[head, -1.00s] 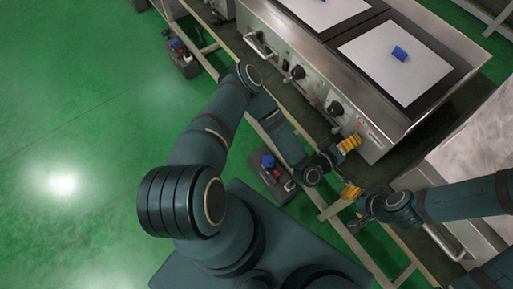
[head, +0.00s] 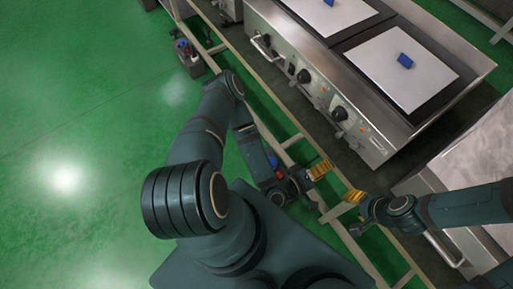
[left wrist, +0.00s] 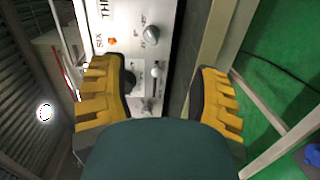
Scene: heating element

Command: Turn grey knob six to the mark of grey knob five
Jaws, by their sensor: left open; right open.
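The steel cooker's front panel (head: 318,88) carries a dark knob (head: 339,113) and another dark knob (head: 303,76) in the head view. In the left wrist view, a grey knob (left wrist: 151,34) sits on the panel near the word SIX. A smaller pale knob or lever (left wrist: 156,72) is below it. My right gripper (head: 355,196) is open, lower right.
The cooker top has white plates (head: 400,72) and a blue block (head: 405,60). A pale rail (head: 283,112) runs along the cooker front. A steel cabinet (head: 470,160) stands at the right. Green floor is clear at the left.

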